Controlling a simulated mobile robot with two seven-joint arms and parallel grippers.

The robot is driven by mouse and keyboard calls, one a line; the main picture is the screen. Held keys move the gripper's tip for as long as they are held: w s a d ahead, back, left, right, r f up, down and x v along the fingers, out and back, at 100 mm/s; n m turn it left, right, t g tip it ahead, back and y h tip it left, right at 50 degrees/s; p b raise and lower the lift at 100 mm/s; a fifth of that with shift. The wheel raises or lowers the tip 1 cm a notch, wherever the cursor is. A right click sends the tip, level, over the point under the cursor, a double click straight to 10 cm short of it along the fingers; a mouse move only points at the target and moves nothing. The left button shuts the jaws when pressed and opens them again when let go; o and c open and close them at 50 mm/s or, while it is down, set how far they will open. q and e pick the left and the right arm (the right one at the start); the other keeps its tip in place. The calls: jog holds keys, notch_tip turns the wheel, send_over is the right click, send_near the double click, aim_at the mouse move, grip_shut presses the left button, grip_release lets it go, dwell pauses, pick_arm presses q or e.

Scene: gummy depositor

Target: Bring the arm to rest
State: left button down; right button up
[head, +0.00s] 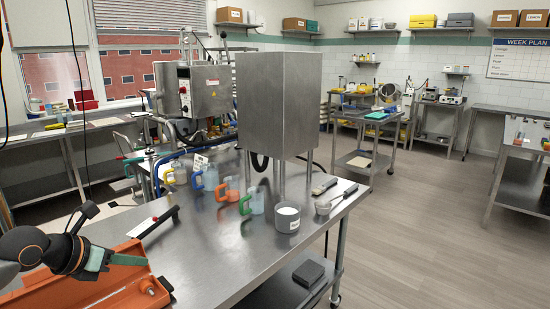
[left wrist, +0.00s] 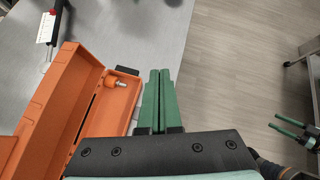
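My left arm comes in from the left in the head view. Its gripper (head: 128,260) is over the open orange case (head: 72,293) at the near left corner of the steel table. In the left wrist view the two green fingers (left wrist: 158,72) lie side by side, closed with nothing between them, beside the orange case (left wrist: 52,108). My right gripper (left wrist: 273,121) shows at the right edge of the left wrist view, over the floor. Its two green fingers are apart and empty. The right gripper is not seen in the head view.
The steel table (head: 215,262) holds a big steel box on legs (head: 278,105), several coloured-handle jugs, including an orange-handled one (head: 228,190), and a grey cup of white content (head: 287,217). A red-tipped tool (head: 153,221) lies near the case. Floor (head: 430,240) to the right is clear.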

pick_arm(q)
jog(key=s+d+f+n+t+h+b, duration=0.1)
jog(key=s+d+f+n+h, duration=0.1)
jog(key=d+f+n+h, duration=0.3)
jog(key=s+d+f+n+t+h, duration=0.1)
jog(key=s+d+n, duration=0.15)
jog(key=d, duration=0.55)
jog(key=s+d+f+n+t+h+b, duration=0.1)
jog(key=s+d+f+n+h, duration=0.15)
jog(key=d+n, duration=0.3)
jog(key=s+a+f+n+t+y, duration=0.2)
jog(key=f+n+y, duration=0.2)
jog(key=f+n, duration=0.35)
jog(key=s+a+f+n+t+y, duration=0.1)
jog(key=s+a+f+n+y, duration=0.1)
jog(key=f+n+y, duration=0.4)
jog(key=s+a+f+n+g+y+b, duration=0.1)
jog(key=s+f+n+g, duration=0.4)
jog(key=s+f+n, duration=0.6)
jog(key=s+a+f, duration=0.1)
jog(key=s+f, duration=0.4)
jog(key=shift+a, duration=0.2)
pick_arm(e)
jog(key=f, duration=0.3)
jog(key=shift+w+a+f, duration=0.15)
jog(key=shift+w+f, duration=0.05)
jog(key=shift+w, duration=0.1)
